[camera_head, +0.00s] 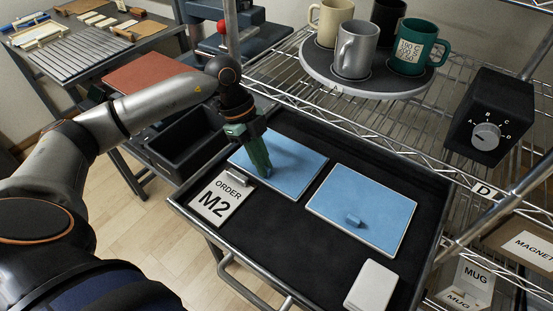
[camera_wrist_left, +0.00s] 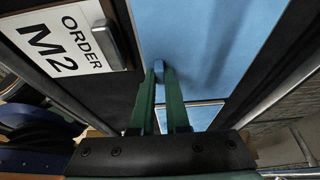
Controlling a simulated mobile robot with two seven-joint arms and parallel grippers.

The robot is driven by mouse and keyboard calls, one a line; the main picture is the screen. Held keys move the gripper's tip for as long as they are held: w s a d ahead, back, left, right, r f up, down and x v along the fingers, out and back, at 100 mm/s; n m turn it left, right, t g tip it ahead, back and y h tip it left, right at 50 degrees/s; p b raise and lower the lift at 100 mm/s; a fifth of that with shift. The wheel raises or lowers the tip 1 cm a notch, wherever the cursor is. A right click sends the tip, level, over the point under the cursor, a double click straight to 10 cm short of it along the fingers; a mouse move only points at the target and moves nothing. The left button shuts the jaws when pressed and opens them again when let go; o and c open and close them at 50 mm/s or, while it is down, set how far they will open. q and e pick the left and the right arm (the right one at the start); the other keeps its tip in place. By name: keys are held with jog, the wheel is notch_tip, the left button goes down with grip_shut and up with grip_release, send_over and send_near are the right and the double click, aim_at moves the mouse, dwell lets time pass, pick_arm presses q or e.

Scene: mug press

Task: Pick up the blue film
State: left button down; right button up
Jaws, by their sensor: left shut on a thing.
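A light blue film (camera_head: 301,162) with a pale border lies in the black tray on the left, seemingly flat. Its small blue tab (camera_wrist_left: 159,68) shows between my fingertips in the left wrist view, where the film (camera_wrist_left: 215,40) fills the upper middle. My left gripper (camera_head: 263,171), with green fingers, points down at the film's near left part and is shut on the tab. In the left wrist view the gripper (camera_wrist_left: 160,80) partly covers the film. A second blue film (camera_head: 370,205) with its own tab (camera_head: 354,221) lies to the right, untouched. My right gripper is out of view.
The black tray (camera_head: 290,235) has raised rims. It also holds an order card (camera_head: 220,200) reading M2 and a white block (camera_head: 371,286). Mugs stand on a round stand (camera_head: 328,80) behind. A dial box (camera_head: 488,115) is at right; a black bin (camera_head: 185,145) is at left.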

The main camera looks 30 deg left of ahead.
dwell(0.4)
pick_arm(q)
jog(key=shift+r, duration=0.65)
jog(key=s+d+r+p, duration=0.3)
jog(key=d+r, duration=0.3)
jog(key=r, duration=0.3)
jog(key=s+d+r+p, duration=0.3)
jog(key=d+r, duration=0.3)
jog(key=r, duration=0.2)
jog(key=shift+s+d+r, duration=0.15)
jog(key=shift+d+r, duration=0.1)
jog(key=shift+r, duration=0.1)
